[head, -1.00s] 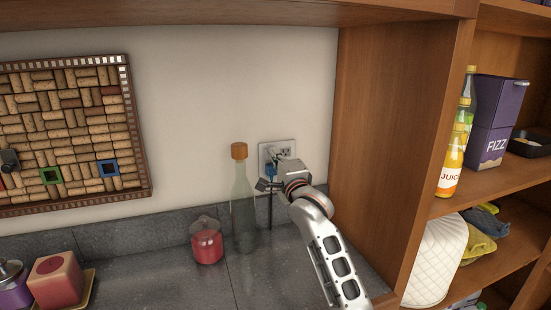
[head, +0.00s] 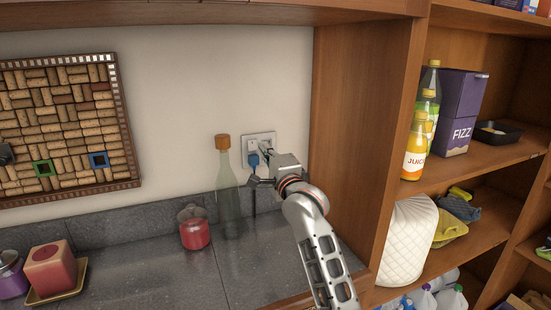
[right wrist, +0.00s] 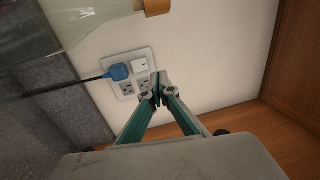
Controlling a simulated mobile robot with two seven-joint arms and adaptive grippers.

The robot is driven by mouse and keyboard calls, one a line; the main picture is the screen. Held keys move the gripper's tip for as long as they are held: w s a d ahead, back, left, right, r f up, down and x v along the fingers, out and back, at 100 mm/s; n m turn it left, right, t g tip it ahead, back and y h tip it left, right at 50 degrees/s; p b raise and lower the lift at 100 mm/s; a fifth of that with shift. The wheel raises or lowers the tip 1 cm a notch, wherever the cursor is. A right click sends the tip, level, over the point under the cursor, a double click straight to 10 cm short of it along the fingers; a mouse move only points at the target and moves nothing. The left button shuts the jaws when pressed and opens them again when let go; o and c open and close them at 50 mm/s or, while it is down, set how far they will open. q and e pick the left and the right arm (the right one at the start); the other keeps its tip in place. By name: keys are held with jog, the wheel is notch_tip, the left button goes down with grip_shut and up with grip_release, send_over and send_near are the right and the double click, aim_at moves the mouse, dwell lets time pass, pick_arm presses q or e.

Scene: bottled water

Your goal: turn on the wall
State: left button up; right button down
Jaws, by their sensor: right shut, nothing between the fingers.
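A white wall plate (head: 249,138) with sockets and a switch is on the wall behind the counter. In the right wrist view the plate (right wrist: 127,57) shows a white rocker switch (right wrist: 141,66) beside a blue plug (right wrist: 118,72) with a black cord. The plug also shows in the head view (head: 253,160). My right gripper (head: 265,152) is in front of the plate, fingers towards the wall. In the right wrist view its closed, empty fingertips (right wrist: 156,88) overlap the plate's lower right edge, just below the switch. I cannot tell whether they touch. My left gripper is not in view.
A glass bottle (head: 228,195) with an orange cap stands close left of the gripper. A red jar (head: 194,229) is farther left. A wooden side panel (head: 355,130) and shelves are close on the right. The counter (head: 160,275) in front is mostly clear.

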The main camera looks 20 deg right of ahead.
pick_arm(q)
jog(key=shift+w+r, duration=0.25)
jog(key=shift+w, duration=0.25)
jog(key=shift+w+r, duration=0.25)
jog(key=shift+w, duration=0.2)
pick_arm(e)
jog(key=s, duration=0.6)
jog(key=shift+d+r, duration=0.15)
jog(key=shift+r, duration=0.2)
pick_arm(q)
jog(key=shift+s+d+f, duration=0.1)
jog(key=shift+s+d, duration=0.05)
pick_arm(e)
jog(key=shift+s, duration=0.1)
